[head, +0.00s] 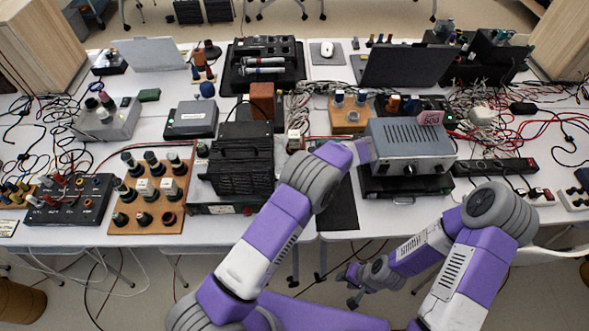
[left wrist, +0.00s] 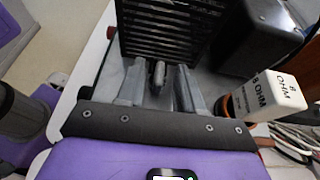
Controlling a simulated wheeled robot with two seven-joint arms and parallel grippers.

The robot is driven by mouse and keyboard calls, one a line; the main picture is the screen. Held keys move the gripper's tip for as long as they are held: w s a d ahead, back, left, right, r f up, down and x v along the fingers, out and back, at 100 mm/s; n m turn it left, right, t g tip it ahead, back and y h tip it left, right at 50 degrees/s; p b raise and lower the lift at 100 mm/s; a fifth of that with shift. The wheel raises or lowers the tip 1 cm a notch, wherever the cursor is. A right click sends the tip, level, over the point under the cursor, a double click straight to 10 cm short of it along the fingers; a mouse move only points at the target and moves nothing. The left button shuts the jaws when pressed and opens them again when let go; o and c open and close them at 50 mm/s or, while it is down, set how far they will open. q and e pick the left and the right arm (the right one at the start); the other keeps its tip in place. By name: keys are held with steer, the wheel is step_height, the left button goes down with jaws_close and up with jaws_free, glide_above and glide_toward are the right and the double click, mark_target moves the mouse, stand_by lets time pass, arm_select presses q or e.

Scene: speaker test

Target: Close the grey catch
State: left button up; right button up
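The grey catch (left wrist: 158,76) is a small rounded upright piece in the left wrist view, just in front of a black slatted box (left wrist: 165,28). My left gripper (left wrist: 158,84) is open, with one finger on each side of the catch; I cannot tell whether either finger touches it. In the head view the black slatted box (head: 242,165) stands left of my left arm, which hides the left gripper and the catch. My right gripper (head: 347,287) is open and empty, low in front of the table edge.
A white 8 OHM block (left wrist: 270,95) stands close to the right of my left gripper; it also shows in the head view (head: 294,139). A grey amplifier (head: 408,148) stands to the right. A wooden board with several knobs (head: 180,205) lies left. Cables clutter both sides.

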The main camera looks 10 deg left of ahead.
arm_select(q)
steer(key=p+v, duration=0.2)
steer(key=v, duration=0.5)
steer(key=shift+d, duration=0.3)
stand_by(0.8)
